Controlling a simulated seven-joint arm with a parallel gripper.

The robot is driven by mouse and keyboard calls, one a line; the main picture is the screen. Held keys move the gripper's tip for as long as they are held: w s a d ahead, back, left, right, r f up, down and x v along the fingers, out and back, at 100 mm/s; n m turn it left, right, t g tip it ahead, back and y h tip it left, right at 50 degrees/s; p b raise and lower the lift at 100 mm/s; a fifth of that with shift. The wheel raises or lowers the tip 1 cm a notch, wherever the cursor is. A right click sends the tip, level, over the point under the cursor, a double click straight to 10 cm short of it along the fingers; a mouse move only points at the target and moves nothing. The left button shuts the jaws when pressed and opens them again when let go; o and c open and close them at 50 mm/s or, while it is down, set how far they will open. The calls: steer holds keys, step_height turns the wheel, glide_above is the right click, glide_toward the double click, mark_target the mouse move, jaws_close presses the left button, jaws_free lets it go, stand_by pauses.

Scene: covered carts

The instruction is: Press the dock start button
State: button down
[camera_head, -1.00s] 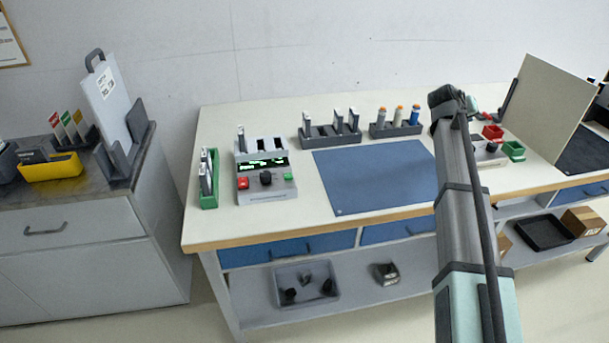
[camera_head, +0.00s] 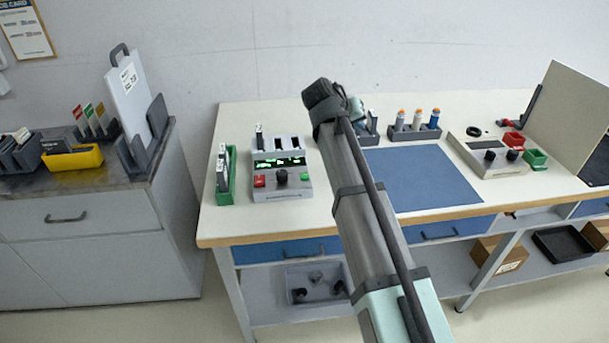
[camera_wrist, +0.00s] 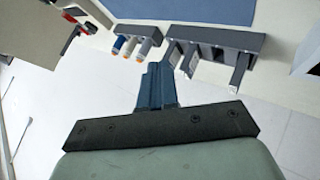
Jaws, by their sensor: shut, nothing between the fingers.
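The dock (camera_head: 289,190) is a grey box on the workbench with slots at the back, a lit green display, a red button (camera_head: 260,181), a black knob (camera_head: 281,177) and a green button (camera_head: 306,176). No label naming a start button is readable. One card stands in its left slot. My gripper (camera_wrist: 157,72) shows in the wrist view with its dark blue fingers together and empty. In the head view my arm's wrist hides most of it, above the back of the bench to the right of the dock. The gripper is apart from the dock's buttons.
A green holder (camera_head: 231,178) stands left of the dock. A dark card rack (camera_wrist: 232,42) and a rack of orange-tipped cylinders (camera_wrist: 143,28) lie near my gripper in the wrist view. A blue mat (camera_head: 425,180) and a second control box (camera_head: 487,162) are to the right.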

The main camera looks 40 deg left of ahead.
steer(key=n+y, duration=0.1)
glide_above(302, 176)
steer(key=shift+s+r+g, duration=0.1)
steer(key=shift+r+g, duration=0.05)
steer(key=shift+g, duration=0.25)
steer(key=shift+f, duration=4.4)
steer(key=shift+f, duration=0.25)
steer(key=shift+f, duration=0.2)
steer(key=shift+f, duration=0.35)
steer(key=shift+r, duration=0.8)
